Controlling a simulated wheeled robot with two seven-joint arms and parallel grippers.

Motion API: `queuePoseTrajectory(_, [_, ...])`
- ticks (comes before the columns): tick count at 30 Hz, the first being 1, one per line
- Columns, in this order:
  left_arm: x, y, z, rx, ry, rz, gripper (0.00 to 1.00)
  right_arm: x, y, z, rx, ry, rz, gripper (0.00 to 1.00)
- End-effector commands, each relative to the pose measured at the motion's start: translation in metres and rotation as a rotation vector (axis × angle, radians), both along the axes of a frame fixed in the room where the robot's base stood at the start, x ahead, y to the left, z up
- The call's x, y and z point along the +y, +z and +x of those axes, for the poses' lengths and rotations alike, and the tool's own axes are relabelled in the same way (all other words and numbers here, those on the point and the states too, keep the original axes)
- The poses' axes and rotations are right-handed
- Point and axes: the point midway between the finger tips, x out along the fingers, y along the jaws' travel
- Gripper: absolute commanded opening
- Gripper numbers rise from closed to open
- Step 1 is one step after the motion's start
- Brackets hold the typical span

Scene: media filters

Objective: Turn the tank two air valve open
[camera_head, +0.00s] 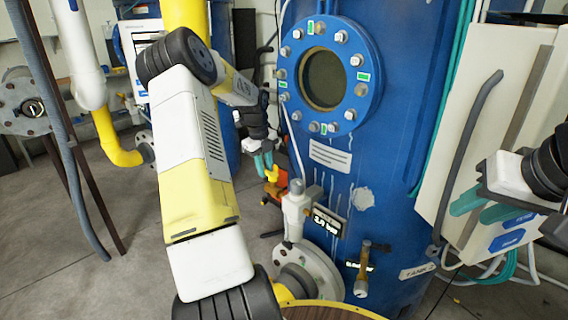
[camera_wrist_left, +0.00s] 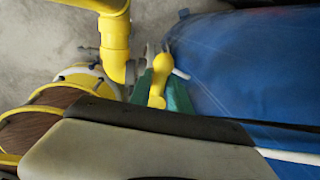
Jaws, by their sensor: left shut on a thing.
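A small yellow valve handle (camera_head: 272,177) shows beside the tank's left side. My left gripper (camera_head: 263,163) reaches it with teal fingertips. In the left wrist view the yellow handle (camera_wrist_left: 158,80) lies between the teal fingers of my left gripper (camera_wrist_left: 160,90), which is shut on it. The valve's body is mostly hidden. My right gripper (camera_head: 482,208) is at the right, its teal fingers apart and empty, in front of a white cabinet.
A yellow pipe (camera_head: 115,140) is at the left. Grey floor (camera_head: 110,270) is open at lower left.

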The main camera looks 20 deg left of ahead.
Motion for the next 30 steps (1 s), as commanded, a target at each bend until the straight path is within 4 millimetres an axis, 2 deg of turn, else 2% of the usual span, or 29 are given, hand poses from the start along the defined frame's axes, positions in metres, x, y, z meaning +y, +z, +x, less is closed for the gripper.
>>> queuePoseTrajectory(7, [-0.001,0.001,0.001,-0.003,-0.003,0.000,0.00,0.000,0.000,0.000,0.000,0.000,0.000,0.36])
queuePoseTrajectory(8, [-0.001,0.001,0.001,-0.003,-0.003,0.000,0.25,0.000,0.000,0.000,0.000,0.000,0.000,0.36])
queuePoseTrajectory(11, [-0.001,0.001,0.001,-0.002,-0.003,0.000,0.45,0.000,0.000,0.000,0.000,0.000,0.000,0.36])
queuePoseTrajectory(22, [0.000,0.005,0.000,-0.002,0.000,0.001,0.45,0.000,0.000,0.000,0.000,0.000,0.000,0.36])
queuePoseTrajectory(30, [0.003,0.047,-0.005,-0.004,0.000,0.003,0.45,0.000,0.000,0.000,0.000,0.000,0.000,0.36])
